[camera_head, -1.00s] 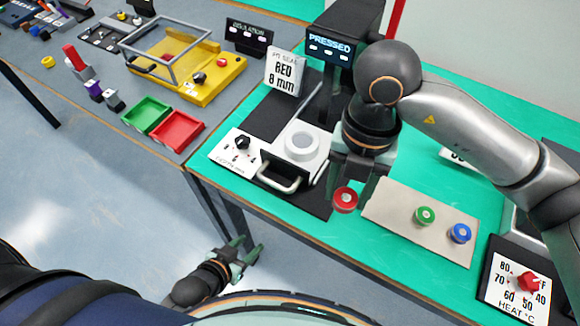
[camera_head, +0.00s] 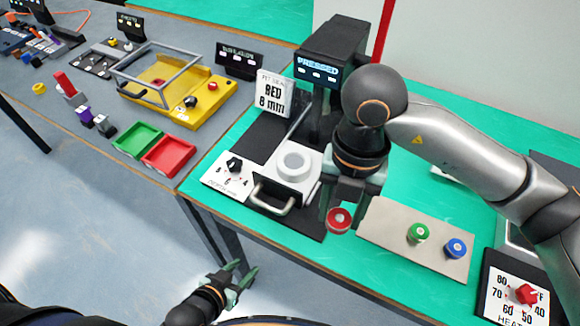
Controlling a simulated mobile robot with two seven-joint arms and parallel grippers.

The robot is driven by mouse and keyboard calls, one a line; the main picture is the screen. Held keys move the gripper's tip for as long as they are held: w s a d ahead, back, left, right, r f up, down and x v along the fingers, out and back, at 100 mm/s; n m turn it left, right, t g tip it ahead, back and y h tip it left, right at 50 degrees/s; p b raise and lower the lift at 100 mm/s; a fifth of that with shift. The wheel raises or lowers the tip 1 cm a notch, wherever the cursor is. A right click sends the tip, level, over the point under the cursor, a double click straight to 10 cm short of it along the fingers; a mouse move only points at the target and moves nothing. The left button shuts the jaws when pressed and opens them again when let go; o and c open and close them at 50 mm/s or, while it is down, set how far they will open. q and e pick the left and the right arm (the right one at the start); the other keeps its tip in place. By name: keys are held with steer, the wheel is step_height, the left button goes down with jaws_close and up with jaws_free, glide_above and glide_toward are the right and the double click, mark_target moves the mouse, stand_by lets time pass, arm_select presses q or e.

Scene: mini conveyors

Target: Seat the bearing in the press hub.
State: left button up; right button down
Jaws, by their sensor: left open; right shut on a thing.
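The press hub is a white round seat (camera_head: 294,165) on a white block with a grey handle at its front. My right gripper (camera_head: 341,211) points down just right of the hub and is shut on the red bearing (camera_head: 339,221), which has a pale centre. The bearing is apart from the hub, near the left end of the beige mat (camera_head: 384,221). A green bearing (camera_head: 417,233) and a blue bearing (camera_head: 456,248) stand on the mat. My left gripper (camera_head: 241,275) is open and empty, low in front of the table.
The press column with a display reading PRESSED (camera_head: 317,70) rises behind the hub. A sign (camera_head: 274,94) reads RED 8 mm. A dial panel (camera_head: 233,172) is left of the hub. A heat dial (camera_head: 524,295) is at lower right. Green and red trays (camera_head: 172,155) lie on the grey table.

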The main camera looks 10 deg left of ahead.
stand_by(0.8)
steer(key=w+d+m+t+p, duration=0.1)
steer(key=d+m, duration=0.5)
steer(key=m, duration=0.5)
steer(key=w+d+r+m+t, duration=0.1)
steer(key=d+m, duration=0.5)
steer(key=m, duration=0.6)
steer(key=w+d+m+p, duration=0.1)
steer(key=d+m, duration=0.5)
steer(key=m, duration=0.6)
steer(key=shift+w+r+t+p, duration=0.15)
steer(key=shift+w+t+p, duration=0.2)
steer(key=shift+w, duration=0.45)
